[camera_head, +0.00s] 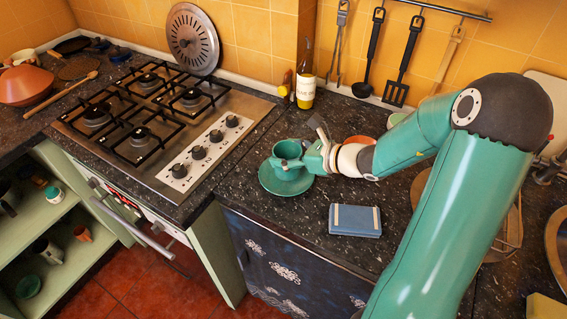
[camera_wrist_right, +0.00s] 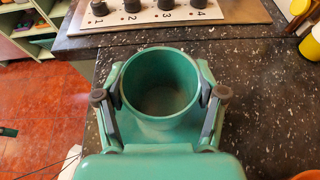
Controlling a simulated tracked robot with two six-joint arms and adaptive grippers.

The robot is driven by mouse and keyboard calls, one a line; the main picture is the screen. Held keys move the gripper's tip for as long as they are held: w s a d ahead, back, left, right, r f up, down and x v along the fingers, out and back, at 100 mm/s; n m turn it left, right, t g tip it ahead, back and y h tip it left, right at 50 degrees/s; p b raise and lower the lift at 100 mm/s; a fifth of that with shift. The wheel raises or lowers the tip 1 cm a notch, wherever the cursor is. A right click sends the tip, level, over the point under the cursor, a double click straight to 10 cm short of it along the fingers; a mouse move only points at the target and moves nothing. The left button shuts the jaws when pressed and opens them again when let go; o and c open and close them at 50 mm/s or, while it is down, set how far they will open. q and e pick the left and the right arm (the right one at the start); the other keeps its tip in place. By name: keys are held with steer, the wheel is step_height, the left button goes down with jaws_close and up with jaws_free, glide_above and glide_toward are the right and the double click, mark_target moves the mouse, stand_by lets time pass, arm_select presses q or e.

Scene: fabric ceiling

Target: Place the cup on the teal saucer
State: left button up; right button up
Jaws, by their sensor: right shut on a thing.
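The teal cup (camera_head: 287,152) is upright in the fingers of my right gripper (camera_head: 303,160), which is shut on it. In the right wrist view the cup (camera_wrist_right: 160,85) shows its open, empty inside, with a finger on each side. The teal saucer (camera_head: 283,186) lies on the dark counter directly under the cup, its near rim showing. The cup hides part of the saucer, and I cannot tell whether its base touches it. My left gripper is not in view.
A gas stove (camera_head: 150,115) is to the left, its knobs near the saucer. A blue box (camera_head: 355,220) lies on the counter at front right. A bottle (camera_head: 306,80) stands behind. The counter's front edge runs close in front of the saucer.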

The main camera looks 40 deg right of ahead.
steer(key=shift+f, duration=1.35)
steer(key=shift+f+b, duration=0.2)
steer(key=shift+b, duration=0.1)
steer(key=o, duration=1.7)
steer(key=shift+r, duration=0.1)
steer(key=shift+r+p, duration=0.2)
steer(key=shift+p, duration=0.15)
steer(key=b+v, duration=0.1)
steer(key=v, duration=1.1)
steer(key=shift+d+f, duration=0.1)
steer(key=shift+f, duration=0.05)
